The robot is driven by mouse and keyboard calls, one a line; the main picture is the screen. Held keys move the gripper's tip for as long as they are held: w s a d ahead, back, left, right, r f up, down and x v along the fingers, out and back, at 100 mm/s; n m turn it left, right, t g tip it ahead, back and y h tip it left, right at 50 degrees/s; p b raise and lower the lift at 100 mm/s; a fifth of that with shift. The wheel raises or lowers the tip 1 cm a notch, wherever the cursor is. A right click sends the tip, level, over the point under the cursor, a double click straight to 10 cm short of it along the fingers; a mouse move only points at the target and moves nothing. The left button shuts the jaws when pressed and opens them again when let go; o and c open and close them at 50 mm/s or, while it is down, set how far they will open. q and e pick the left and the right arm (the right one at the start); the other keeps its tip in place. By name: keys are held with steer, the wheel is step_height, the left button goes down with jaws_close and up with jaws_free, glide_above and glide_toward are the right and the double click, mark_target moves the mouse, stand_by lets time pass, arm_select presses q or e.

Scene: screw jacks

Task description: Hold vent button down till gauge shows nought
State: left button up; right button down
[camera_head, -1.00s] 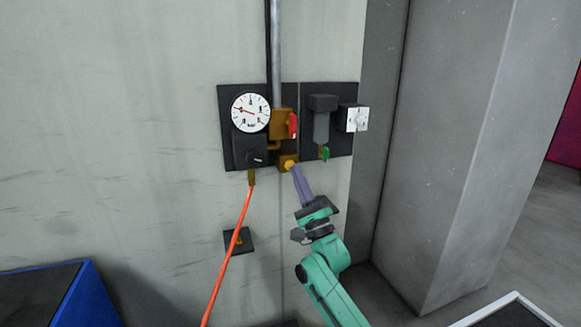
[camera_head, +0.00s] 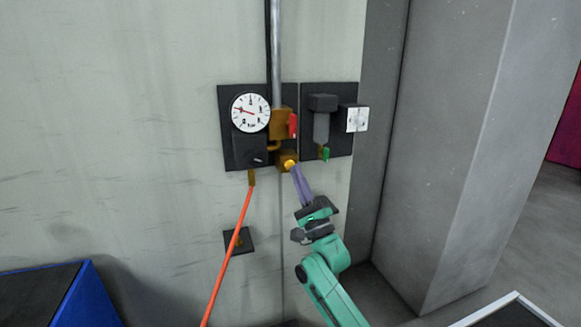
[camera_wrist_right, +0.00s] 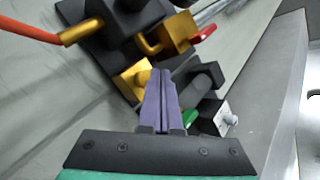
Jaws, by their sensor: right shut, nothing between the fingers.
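The round gauge (camera_head: 250,113) has a white face, and its red needle points left and slightly up. The yellow vent button (camera_head: 290,165) sits on a brass block low on the dark panel. My right gripper (camera_head: 295,169) is shut and empty, its purple fingers pointing up at the button. Its tips are at or very near the button; I cannot tell whether they press it. In the right wrist view the fingertips (camera_wrist_right: 161,73) lie beside the brass block (camera_wrist_right: 134,79) and hide part of it. My left gripper is out of view.
A red lever (camera_head: 293,125) is just above the button. A grey filter (camera_head: 321,122) with a green tap (camera_head: 326,154) and a white-faced box (camera_head: 357,118) are to the right. An orange hose (camera_head: 230,250) hangs at left. A grey pillar (camera_head: 440,150) stands at right.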

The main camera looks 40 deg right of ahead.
steer(key=shift+w, duration=0.1)
steer(key=shift+w+d, duration=0.15)
steer(key=shift+w, duration=0.15)
steer(key=shift+w+d+b, duration=0.2)
steer(key=shift+w+b, duration=0.25)
steer(key=shift+b, duration=0.25)
stand_by(0.6)
stand_by(1.9)
steer(key=shift+s+a+p, duration=0.3)
steer(key=shift+s+p, duration=0.1)
steer(key=shift+s, duration=0.4)
steer(key=s, duration=0.1)
steer(key=s+a+p, duration=0.1)
steer(key=s, duration=0.1)
steer(key=s+p, duration=0.1)
steer(key=shift+s+a, duration=0.35)
steer(key=shift+s, duration=0.05)
